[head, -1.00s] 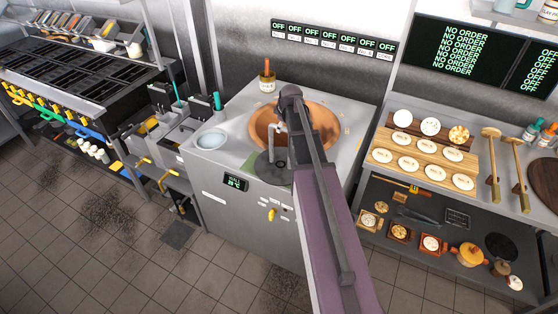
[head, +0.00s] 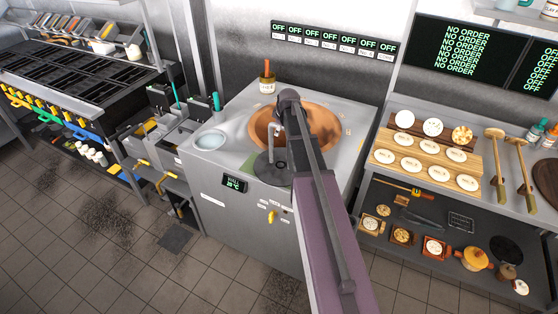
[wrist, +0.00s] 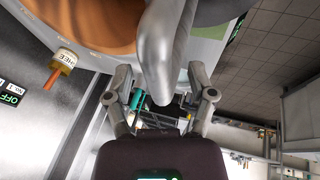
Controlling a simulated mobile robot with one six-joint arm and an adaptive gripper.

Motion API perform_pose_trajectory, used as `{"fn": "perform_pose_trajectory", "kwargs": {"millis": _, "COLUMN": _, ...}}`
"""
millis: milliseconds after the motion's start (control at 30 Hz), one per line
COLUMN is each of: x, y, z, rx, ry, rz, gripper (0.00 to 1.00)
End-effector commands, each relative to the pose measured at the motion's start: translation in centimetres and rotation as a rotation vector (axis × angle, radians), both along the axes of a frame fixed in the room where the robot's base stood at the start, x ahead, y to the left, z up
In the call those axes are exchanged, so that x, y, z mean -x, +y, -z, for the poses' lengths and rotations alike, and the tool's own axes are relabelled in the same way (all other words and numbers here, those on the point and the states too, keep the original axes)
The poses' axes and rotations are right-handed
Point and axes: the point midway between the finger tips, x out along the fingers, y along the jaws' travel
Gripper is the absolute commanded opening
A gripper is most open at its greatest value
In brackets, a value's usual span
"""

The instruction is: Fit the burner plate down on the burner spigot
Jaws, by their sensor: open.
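A dark round disc (head: 268,174), which looks like the burner plate, lies on the steel counter in front of the copper tandoor mouth (head: 318,132). A light grey upright piece (head: 277,140) stands above it; I cannot tell whether it belongs to the plate. My gripper (wrist: 160,75) is open in the wrist view, its two fingers apart on either side of a thick, curved grey bar (wrist: 164,45). I cannot tell whether either finger touches the bar. My arm hides part of the disc and tandoor in the head view. I cannot make out the burner spigot.
A labelled pot with a brush (head: 267,84) stands behind the tandoor. A pale bowl (head: 210,139) sits at the counter's left. Boards of dough rounds (head: 425,161) are on the right table. A black grill (head: 85,72) stands at left.

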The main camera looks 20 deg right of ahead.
Motion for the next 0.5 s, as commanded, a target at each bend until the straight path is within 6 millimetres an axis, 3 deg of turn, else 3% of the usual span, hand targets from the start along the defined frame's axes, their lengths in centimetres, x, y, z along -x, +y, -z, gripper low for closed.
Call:
{"fn": "perform_pose_trajectory", "kwargs": {"millis": 267, "x": 0.01, "y": 0.01, "z": 0.0, "rx": 0.0, "ry": 0.0, "rz": 0.0, "gripper": 0.69}}
{"fn": "perform_pose_trajectory", "kwargs": {"millis": 500, "x": 0.0, "y": 0.02, "z": 0.0, "rx": 0.0, "ry": 0.0, "rz": 0.0, "gripper": 0.0}}
